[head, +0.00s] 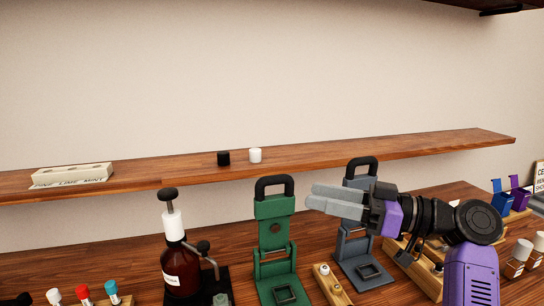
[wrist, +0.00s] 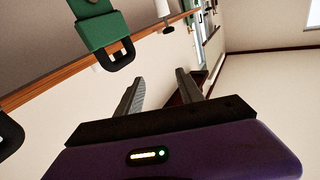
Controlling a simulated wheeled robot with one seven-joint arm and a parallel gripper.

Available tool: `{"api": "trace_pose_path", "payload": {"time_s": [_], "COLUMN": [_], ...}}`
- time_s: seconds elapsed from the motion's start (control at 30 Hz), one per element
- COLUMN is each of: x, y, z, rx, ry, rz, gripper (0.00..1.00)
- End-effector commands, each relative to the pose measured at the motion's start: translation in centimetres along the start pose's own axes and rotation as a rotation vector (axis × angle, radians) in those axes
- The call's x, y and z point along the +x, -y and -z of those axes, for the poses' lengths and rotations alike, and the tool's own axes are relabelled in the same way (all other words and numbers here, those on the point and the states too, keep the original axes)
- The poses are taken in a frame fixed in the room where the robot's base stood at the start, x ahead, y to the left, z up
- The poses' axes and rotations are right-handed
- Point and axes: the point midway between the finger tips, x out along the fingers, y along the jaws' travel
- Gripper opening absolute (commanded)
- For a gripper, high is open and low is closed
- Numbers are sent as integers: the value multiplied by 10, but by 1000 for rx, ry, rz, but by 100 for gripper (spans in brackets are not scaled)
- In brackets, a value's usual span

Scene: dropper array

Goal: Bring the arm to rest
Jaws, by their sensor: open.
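My gripper (head: 337,201) is held in the air above the counter, pointing left, in front of the upper part of a grey press-like stand. In the wrist view its two fingers (wrist: 157,92) are spread apart with nothing between them. My purple forearm comes up from the lower right of the head view. The gripper hides part of the grey stand (head: 359,248). A green stand (head: 274,235) with a black handle is to the left of the fingertips, apart from them. The green stand also shows at the upper left of the wrist view (wrist: 100,30).
A brown bottle (head: 180,270) with a white collar stands left of the green stand. A wooden shelf (head: 330,150) runs behind, bearing a black cap (head: 223,157), a white cap (head: 255,155) and a pale block (head: 72,174). Small vials stand in wooden racks along the front. Air above the shelf is clear.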

Motion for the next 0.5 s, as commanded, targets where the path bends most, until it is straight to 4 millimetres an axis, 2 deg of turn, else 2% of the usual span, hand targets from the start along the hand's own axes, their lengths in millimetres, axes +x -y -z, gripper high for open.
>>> {"api": "trace_pose_path", "payload": {"time_s": [0.1,0.23,0.37,0.5], "x": [0,-5,-16,-37], "y": [-16,-37,-58,-77], "z": [11,12,-4,-37], "rx": [18,53,98,148], "ry": [-26,-58,-90,-126], "rz": [-88,-209,-352,-532], "gripper": [44,44,44,44]}}
